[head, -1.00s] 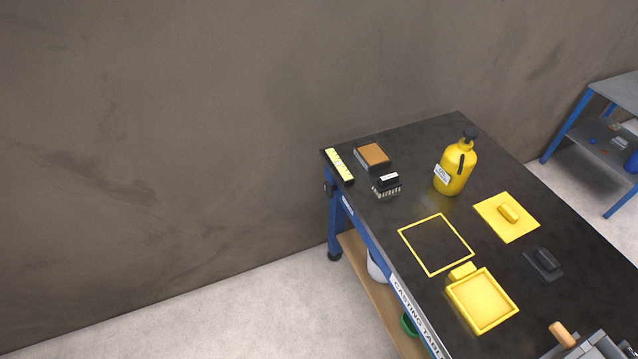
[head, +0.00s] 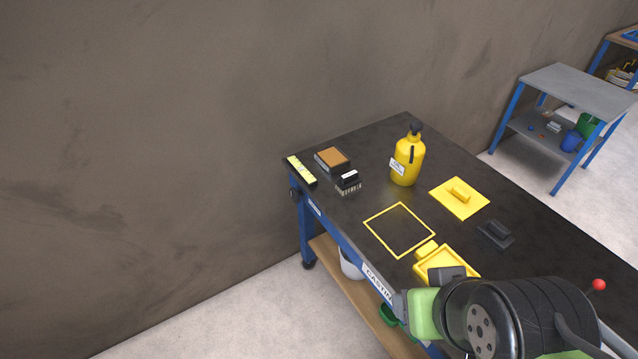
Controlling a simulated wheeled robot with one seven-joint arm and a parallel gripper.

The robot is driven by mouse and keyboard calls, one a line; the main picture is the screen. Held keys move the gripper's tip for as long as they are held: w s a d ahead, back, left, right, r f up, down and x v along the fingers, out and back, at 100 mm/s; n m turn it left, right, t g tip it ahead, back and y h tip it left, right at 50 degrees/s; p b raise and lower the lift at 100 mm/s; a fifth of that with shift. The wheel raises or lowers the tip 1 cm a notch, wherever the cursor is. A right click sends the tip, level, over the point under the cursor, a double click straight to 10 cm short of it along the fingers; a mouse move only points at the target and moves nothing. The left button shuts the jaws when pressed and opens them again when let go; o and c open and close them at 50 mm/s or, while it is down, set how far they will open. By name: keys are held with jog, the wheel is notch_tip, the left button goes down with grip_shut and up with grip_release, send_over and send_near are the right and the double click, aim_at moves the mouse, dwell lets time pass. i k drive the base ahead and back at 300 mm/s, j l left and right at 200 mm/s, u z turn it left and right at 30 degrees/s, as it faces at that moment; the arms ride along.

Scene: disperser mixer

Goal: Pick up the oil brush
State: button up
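The oil brush, which I take to be the small black block with pale bristles and a white label (head: 348,183), lies near the far left end of the dark table (head: 385,150). My arm enters at the lower right over the near part of the table. Its end has a green part and dark grey pieces, with my gripper (head: 428,300) around there, well to the lower right of the brush and not touching it. I cannot make out the fingers or whether they are open.
A brown-topped block (head: 332,159) and a yellow strip (head: 301,170) lie beside the brush. A yellow bottle (head: 407,160) stands to the right. A yellow frame (head: 370,224), yellow float (head: 459,198), black float (head: 495,234) and yellow tray (head: 440,262), partly hidden by my arm, lie nearer.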

aim_at(348, 181)
jog(key=z, duration=2.05)
jog(key=u, duration=2.05)
jog(key=i+j+u, duration=0.25)
jog(key=i+u, duration=0.15)
jog(key=i, duration=0.35)
jog(key=i+u, duration=0.45)
jog(key=i, duration=0.3)
